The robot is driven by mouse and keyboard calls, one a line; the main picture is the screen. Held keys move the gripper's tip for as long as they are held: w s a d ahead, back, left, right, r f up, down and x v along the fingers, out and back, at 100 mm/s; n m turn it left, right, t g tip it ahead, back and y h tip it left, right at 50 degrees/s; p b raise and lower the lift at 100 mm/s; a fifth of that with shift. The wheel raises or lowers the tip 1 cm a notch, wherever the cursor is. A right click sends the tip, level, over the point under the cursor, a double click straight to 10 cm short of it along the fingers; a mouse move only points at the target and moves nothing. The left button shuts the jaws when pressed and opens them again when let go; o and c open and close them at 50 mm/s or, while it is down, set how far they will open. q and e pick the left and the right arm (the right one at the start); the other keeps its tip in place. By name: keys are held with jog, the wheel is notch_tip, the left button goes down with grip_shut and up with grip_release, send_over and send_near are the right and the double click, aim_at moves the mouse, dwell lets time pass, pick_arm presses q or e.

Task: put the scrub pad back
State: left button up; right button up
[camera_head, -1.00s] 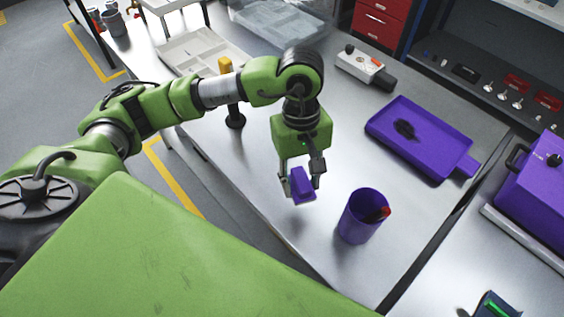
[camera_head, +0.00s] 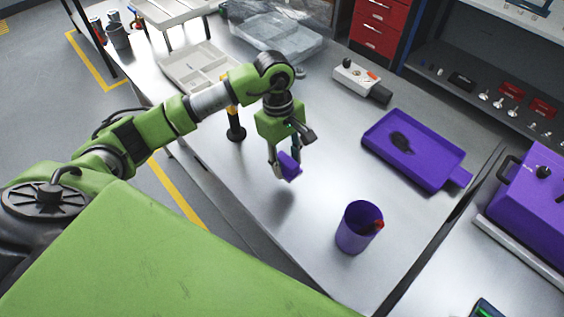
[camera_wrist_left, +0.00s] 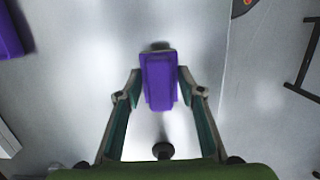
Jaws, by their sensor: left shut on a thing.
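My left gripper (camera_head: 286,163) is shut on a small purple block, which I take to be the scrub pad (camera_head: 290,168). It holds the pad tilted above the metal bench, with a soft shadow below. In the left wrist view the pad (camera_wrist_left: 160,82) sits between the two fingertips of the gripper (camera_wrist_left: 160,92), with a darker strip at its far end. A purple tray (camera_head: 436,170) with a dark smudge on it lies to the right. My right gripper is not in view.
A purple cup (camera_head: 357,229) holding something red stands near the bench's front edge. A dark stand with a yellow top (camera_head: 235,122) is left of the gripper. A pale compartment tray (camera_head: 190,72) and a white device (camera_head: 355,76) lie farther back. The bench middle is clear.

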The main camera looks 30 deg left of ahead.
aim_at(282, 162)
pick_arm(q)
jog(key=f, duration=0.1)
jog(key=w+a+f, duration=0.1)
jog(key=a+f+p, duration=0.1)
jog(key=shift+w+f, duration=0.1)
jog(key=shift+w, duration=0.25)
notch_tip(282, 162, down, 2)
jog(key=shift+f+p, duration=0.1)
jog(key=shift+p, duration=0.8)
jog(key=shift+f, duration=0.35)
jog(key=shift+a+f, duration=0.1)
jog(key=shift+f, duration=0.15)
jog(key=o, duration=0.7)
jog(key=shift+f, duration=0.1)
jog(key=shift+c, duration=0.2)
jog(key=o, duration=0.4)
